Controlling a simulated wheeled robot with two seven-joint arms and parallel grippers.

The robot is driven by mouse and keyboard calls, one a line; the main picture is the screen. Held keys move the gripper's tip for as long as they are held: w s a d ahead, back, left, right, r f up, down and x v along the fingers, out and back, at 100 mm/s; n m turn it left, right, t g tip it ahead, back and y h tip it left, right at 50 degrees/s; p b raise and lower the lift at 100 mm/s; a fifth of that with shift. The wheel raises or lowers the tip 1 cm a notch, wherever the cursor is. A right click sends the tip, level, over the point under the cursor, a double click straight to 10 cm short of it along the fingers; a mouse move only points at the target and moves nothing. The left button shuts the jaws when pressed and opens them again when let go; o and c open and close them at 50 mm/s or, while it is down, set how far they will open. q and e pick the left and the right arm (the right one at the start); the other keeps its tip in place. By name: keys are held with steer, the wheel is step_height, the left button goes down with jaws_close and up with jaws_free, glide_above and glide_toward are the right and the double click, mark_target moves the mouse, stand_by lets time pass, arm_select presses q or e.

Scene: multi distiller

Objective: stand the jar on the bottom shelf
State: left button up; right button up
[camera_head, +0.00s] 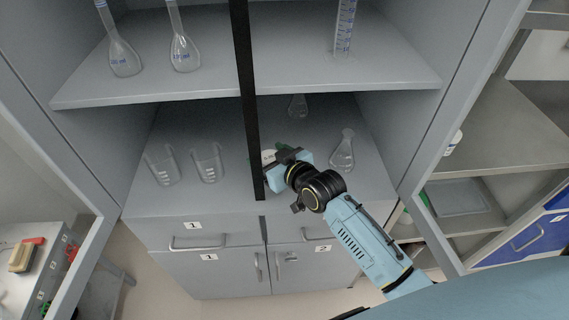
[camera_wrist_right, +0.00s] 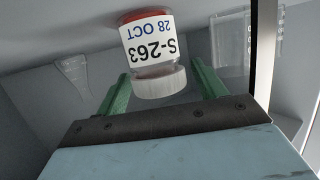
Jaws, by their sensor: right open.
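The jar (camera_wrist_right: 148,45) has a white lid, red contents and a label reading "S-263 28 OCT". The wrist view is upside down; in it the jar appears upright on the grey shelf surface. In the head view the jar (camera_head: 268,156) is a small pale patch, mostly hidden by my right gripper and the black post. My right gripper (camera_wrist_right: 161,72) is open, with its green fingers on either side of the jar and gaps visible. In the head view, it reaches over the bottom shelf (camera_head: 225,193). My left gripper is not in view.
Two beakers (camera_head: 208,163) stand left on the bottom shelf. A conical flask (camera_head: 343,150) stands close right of my gripper, another (camera_head: 298,106) behind. A black vertical post (camera_head: 246,100) runs beside the gripper. The upper shelf (camera_head: 230,85) overhangs, holding flasks and a cylinder.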

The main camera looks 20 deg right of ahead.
steer(key=p+v, duration=0.1)
steer(key=v, duration=0.9)
steer(key=shift+s+r, duration=0.15)
steer(key=shift+s, duration=0.2)
